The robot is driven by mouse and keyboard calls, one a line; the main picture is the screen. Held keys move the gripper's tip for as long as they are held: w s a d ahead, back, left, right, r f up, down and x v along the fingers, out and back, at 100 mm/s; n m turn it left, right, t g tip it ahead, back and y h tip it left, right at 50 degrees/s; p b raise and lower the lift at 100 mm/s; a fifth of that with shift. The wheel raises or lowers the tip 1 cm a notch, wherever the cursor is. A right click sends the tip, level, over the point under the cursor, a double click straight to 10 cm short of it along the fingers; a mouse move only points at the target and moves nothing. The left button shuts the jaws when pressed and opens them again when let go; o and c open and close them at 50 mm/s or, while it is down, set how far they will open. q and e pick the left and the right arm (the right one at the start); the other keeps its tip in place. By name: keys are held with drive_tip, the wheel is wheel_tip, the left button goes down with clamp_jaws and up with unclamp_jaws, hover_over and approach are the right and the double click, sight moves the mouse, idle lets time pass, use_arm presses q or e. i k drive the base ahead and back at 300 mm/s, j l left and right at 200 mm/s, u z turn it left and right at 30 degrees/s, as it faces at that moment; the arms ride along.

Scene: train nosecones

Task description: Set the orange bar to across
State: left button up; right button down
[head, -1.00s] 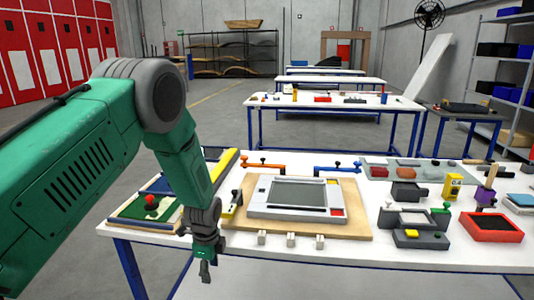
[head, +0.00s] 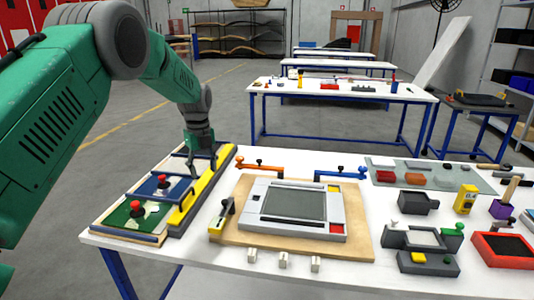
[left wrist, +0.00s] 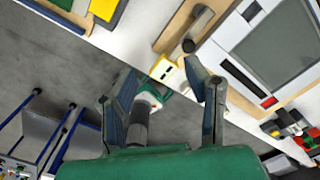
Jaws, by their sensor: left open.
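My left gripper (head: 203,160) is left of the bar, above the yellow beam at the table's left side, and apart from the bar. In the left wrist view its two fingers (left wrist: 168,100) are spread with a gap between them, and it holds nothing I can see. My right gripper is in neither view.
A blue bar (head: 340,173) lies right of the orange one. The tan board (head: 235,244) carries a grey framed panel (head: 293,208). The yellow beam (head: 203,187) borders a green and blue tray with red knobs (head: 136,207). Trays and blocks crowd the table's right side.

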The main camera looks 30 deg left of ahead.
sight(258, 167)
drive_tip(key=i, duration=1.1)
